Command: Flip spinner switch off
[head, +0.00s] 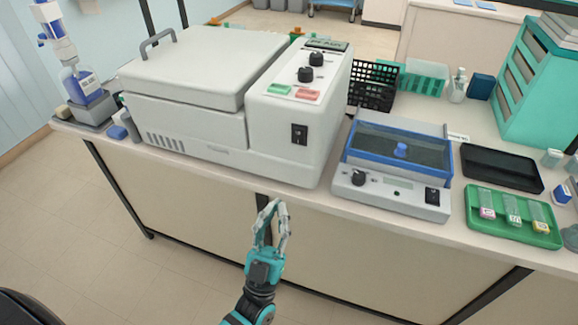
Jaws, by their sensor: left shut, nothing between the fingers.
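My left gripper (274,206) is shut and empty, in front of the bench edge and below the large white machine (190,70). That machine has a closed lid with a grey handle, two black knobs, a green and a red button, and a black rocker switch (299,134) on its front. To its right, a smaller white device (385,197) has a blue-framed clear top with a blue knob inside, a black dial, and a black rocker switch (432,196). I cannot tell which one is the spinner, or either switch's position. My gripper touches neither. My right gripper is not in view.
A green tray (540,239) with several slide containers and a black tray (515,183) lie at the right. A black basket (370,97) stands behind the smaller device. A bottle (85,90) is at the far left. The floor in front is clear.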

